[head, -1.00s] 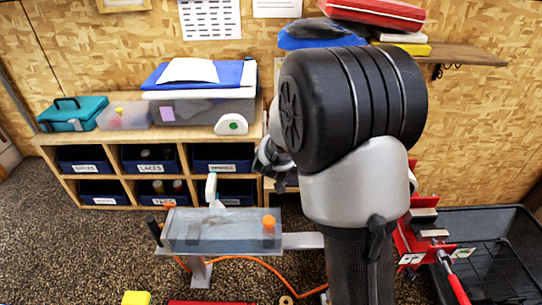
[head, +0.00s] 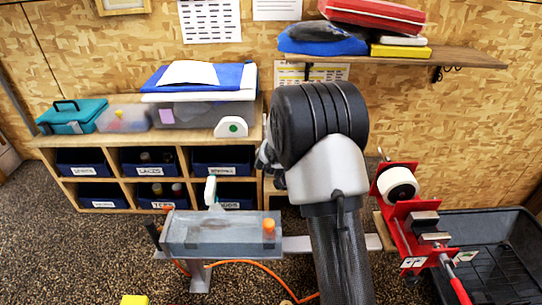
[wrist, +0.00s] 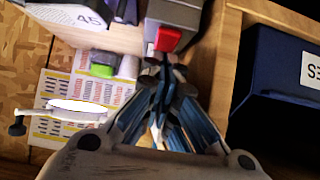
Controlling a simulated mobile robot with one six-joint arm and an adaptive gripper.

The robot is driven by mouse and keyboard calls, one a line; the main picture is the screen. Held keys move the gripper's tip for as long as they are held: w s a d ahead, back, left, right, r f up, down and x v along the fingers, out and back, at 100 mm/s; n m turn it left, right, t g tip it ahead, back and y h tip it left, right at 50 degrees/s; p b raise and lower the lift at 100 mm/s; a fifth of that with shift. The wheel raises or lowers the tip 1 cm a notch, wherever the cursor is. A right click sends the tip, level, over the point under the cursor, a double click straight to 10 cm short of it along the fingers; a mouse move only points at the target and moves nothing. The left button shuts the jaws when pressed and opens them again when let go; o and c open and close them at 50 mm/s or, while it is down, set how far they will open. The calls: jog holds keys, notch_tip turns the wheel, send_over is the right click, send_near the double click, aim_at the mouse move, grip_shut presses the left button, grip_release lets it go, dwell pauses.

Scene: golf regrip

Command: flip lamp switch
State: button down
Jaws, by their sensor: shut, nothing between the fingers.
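A grey box (wrist: 175,14) with a red switch (wrist: 167,39) on its end shows at the top of the wrist view, beside a wooden edge. I take this red part to be the lamp switch. My gripper (wrist: 165,66) is shut and empty, with its fingertips just below the red switch in the picture. Whether they touch it I cannot tell. In the head view, my arm hides the switch. A bright white oval (wrist: 85,107), possibly the lamp's head, lies left of my gripper in the wrist view.
The cubby shelf (head: 90,143) holds blue bins, and a white device with a green disc (head: 231,127) stands on top. A red clamp stand (head: 405,210) and black crate (head: 490,225) stand right. A wall shelf (head: 400,57) is above.

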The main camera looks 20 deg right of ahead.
jog(key=p, duration=0.3)
jog(key=shift+r+g, duration=0.2)
jog(key=shift+g, duration=0.1)
jog(key=shift+w+d+f+p, duration=0.1)
jog(key=shift+w+f+p, duration=0.1)
jog(key=shift+p, duration=1)
jog(key=shift+f+b, duration=0.25)
jog(key=shift+b, duration=0.15)
jog(key=shift+s, duration=0.15)
jog(key=shift+s+a+f+b, duration=0.1)
jog(key=shift+s+a+b, duration=0.3)
jog(key=shift+s, duration=0.25)
jog(key=shift+d, duration=0.1)
